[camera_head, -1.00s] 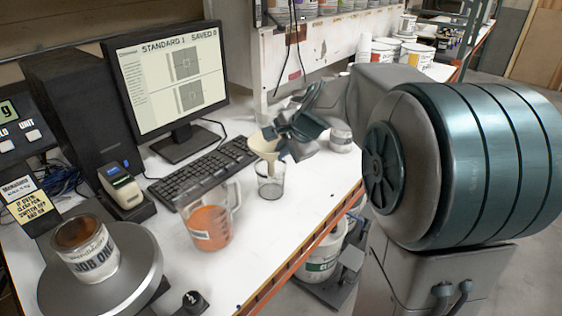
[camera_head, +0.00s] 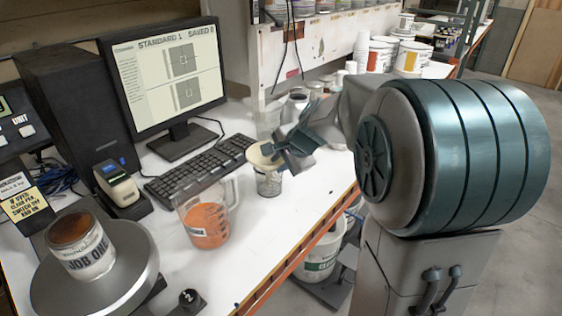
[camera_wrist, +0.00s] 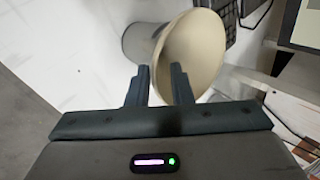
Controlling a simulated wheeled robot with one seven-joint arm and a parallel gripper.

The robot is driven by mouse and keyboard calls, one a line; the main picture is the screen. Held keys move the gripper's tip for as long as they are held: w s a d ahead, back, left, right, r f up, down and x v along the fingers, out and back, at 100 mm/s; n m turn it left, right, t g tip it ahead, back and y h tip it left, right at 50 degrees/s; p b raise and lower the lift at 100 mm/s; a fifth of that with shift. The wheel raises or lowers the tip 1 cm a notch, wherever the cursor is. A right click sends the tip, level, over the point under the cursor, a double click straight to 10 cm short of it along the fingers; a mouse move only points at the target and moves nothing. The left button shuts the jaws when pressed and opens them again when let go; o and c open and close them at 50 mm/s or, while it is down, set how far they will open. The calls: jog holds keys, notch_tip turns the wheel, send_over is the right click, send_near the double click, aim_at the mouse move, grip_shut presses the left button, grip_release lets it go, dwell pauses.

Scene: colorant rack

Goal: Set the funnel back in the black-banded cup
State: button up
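The cream funnel (camera_head: 262,154) sits at the mouth of a small clear cup (camera_head: 268,184) on the white bench, with its wide rim above the cup. Its stem is hidden inside the cup. I cannot clearly make out the cup's band. In the wrist view the funnel (camera_wrist: 195,52) shows its wide mouth, and the grey-looking cup (camera_wrist: 143,42) is behind it. My gripper (camera_wrist: 161,70) has its two dark fingers apart, with a gap between them, right at the funnel's near rim. In the head view my gripper (camera_head: 283,154) is just right of the funnel.
A measuring jug (camera_head: 206,215) of orange liquid stands left of the cup. The keyboard (camera_head: 200,170) lies behind it. Clear and dark-topped containers (camera_head: 298,100) stand beyond my gripper. A can (camera_head: 82,247) sits on the scale at left. The bench's front edge (camera_head: 310,235) is close.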

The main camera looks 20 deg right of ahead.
jog(key=shift+o, duration=0.2)
jog(key=shift+r, duration=0.1)
jog(key=shift+r, duration=0.2)
jog(key=p+v, duration=0.1)
jog(key=v, duration=1.1)
jog(key=s+a+f+n+g+h, duration=0.1)
jog(key=s+a+f+n+g, duration=0.1)
jog(key=s+f+n, duration=0.3)
jog(key=s+a+f+n+g+h, duration=0.1)
jog(key=s+f+n, duration=0.5)
jog(key=s, duration=0.8)
jog(key=a+n, duration=0.1)
jog(key=n, duration=0.1)
jog(key=shift+s+a+f+n+g+h, duration=0.2)
jog(key=shift+f+n+g+h, duration=0.1)
jog(key=shift+n+g+h, duration=0.1)
